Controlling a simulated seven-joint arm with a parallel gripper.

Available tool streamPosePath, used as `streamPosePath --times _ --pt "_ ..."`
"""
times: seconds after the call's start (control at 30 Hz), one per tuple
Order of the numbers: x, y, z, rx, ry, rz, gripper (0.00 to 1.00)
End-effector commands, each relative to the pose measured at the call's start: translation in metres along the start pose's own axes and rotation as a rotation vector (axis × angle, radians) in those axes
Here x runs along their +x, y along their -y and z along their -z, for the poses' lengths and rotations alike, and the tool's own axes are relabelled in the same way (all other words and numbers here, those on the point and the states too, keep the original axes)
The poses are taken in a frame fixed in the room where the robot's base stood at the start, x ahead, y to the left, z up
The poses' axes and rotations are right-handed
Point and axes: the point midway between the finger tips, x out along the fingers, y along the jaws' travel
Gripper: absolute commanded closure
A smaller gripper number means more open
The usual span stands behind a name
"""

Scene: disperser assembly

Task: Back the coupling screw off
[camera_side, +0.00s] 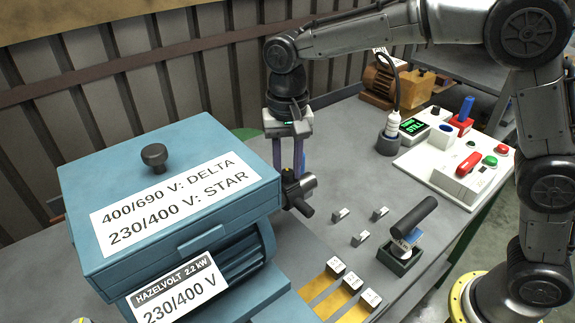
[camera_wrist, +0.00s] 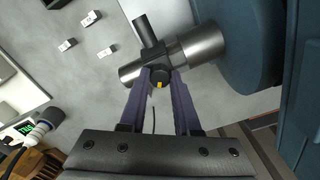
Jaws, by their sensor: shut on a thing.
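The coupling is a grey metal sleeve on the shaft at the motor's right side; it shows in the side view (camera_side: 308,182) and in the wrist view (camera_wrist: 199,46). A dark crosswise bar (camera_wrist: 146,30) sticks out of it. The coupling screw (camera_wrist: 160,79) has a round black head with a yellow mark and sits at the coupling's near side. My gripper (camera_wrist: 160,88) has purple fingers shut on the screw head, one finger on each side. In the side view my gripper (camera_side: 288,170) points straight down beside the motor. The screw head is not clear there.
The blue motor (camera_side: 170,200) with its labelled terminal box fills the left. Several small metal pieces (camera_side: 360,239) lie on the grey table. A black-handled tool (camera_side: 415,222) stands in a holder. A white control panel (camera_side: 460,165) and a lamp-like device (camera_side: 390,135) stand behind.

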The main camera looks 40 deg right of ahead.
Motion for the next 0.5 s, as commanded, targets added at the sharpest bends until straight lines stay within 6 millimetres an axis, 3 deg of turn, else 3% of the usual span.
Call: streamPosePath --times 0.27,0.5 --pt "-0.0008 0.0003 0.0001 -0.061 -0.001 0.002 1.0" --pt "-0.0008 0.0002 0.0002 -0.224 -0.001 0.002 1.0"
